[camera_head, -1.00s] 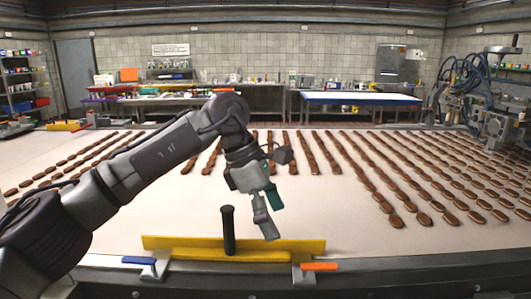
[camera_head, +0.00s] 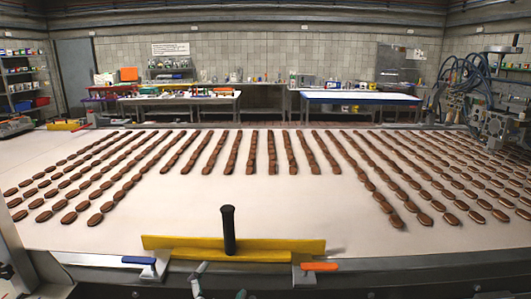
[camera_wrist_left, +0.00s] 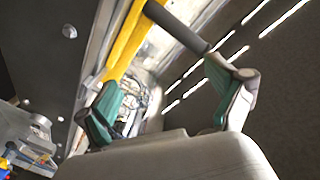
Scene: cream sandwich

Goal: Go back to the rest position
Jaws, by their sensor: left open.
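My left gripper (camera_head: 220,283) barely shows at the bottom edge of the head view, below and in front of the yellow bar (camera_head: 285,246). In the left wrist view the gripper (camera_wrist_left: 172,100) has its two green-padded fingers spread apart with nothing between them. The yellow bar with its upright black handle (camera_head: 228,230) rests at the front edge of the conveyor. The bar also shows beyond the fingers in the left wrist view (camera_wrist_left: 124,40). My right gripper is not in view.
The pale conveyor (camera_head: 290,208) carries long rows of brown biscuits (camera_head: 252,155), with a bare area at its front middle. A blue-handled clamp (camera_head: 140,261) and an orange-handled clamp (camera_head: 318,267) sit on the front rail. Machinery (camera_head: 490,115) stands at the right.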

